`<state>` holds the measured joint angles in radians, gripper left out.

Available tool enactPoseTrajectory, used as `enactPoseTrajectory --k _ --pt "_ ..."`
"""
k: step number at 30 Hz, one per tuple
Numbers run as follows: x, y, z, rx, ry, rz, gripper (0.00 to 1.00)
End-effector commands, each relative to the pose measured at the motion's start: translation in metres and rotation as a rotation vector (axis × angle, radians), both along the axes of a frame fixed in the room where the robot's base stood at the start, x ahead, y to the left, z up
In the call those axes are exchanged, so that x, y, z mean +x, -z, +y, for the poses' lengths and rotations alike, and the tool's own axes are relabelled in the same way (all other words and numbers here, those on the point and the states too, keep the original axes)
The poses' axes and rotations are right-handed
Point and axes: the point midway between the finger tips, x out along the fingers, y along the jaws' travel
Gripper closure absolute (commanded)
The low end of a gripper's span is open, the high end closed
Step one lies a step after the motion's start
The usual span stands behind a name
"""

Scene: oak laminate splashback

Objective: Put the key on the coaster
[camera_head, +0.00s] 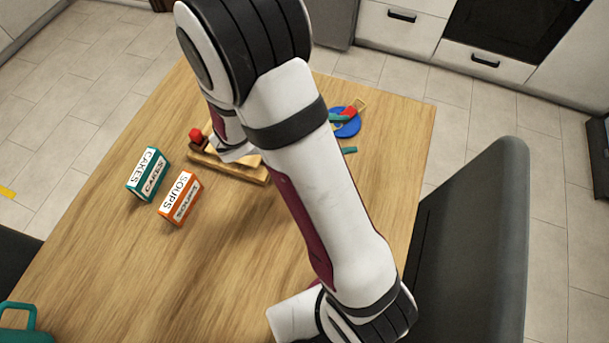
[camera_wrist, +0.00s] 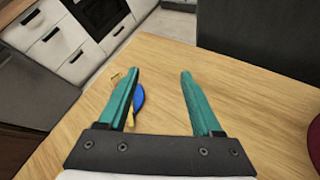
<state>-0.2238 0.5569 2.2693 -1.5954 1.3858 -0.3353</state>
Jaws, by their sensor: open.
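A flat blue round piece, which looks like the coaster (camera_head: 347,129), lies near the table's far right edge. It also shows in the wrist view (camera_wrist: 139,98), partly behind my left finger. I cannot tell whether this is the key. A red piece overlaps the blue disc in the head view. My gripper (camera_wrist: 159,72) is open with nothing between its teal fingers; the arm mostly hides it in the head view.
A wooden stand (camera_head: 232,166) with a red knob is left of my arm. A teal CAKES box (camera_head: 148,174) and orange SOUPS box (camera_head: 180,198) stand left of it. A dark chair (camera_head: 475,240) is at the right edge. The front of the table is mostly clear.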

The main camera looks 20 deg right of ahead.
Motion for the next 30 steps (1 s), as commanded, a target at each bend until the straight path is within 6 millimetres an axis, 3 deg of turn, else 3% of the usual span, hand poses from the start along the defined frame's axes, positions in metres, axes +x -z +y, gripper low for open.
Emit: enactPoseTrajectory --k 1,4,6,9,12,15,30 --pt "-0.031 -0.023 0.0 0.078 0.201 -0.134 0.34" --pt "-0.101 -0.048 0.028 0.29 0.664 -0.399 0.34" --pt "-0.135 -0.056 0.064 0.459 0.964 -0.551 0.34" --pt "-0.157 -0.067 0.116 0.682 1.297 -0.689 0.34" --pt "-0.163 -0.077 0.15 0.837 1.49 -0.748 0.34" --pt "-0.164 -0.082 0.165 0.903 1.569 -0.762 0.34" --pt "-0.163 -0.083 0.166 0.91 1.574 -0.761 0.34"
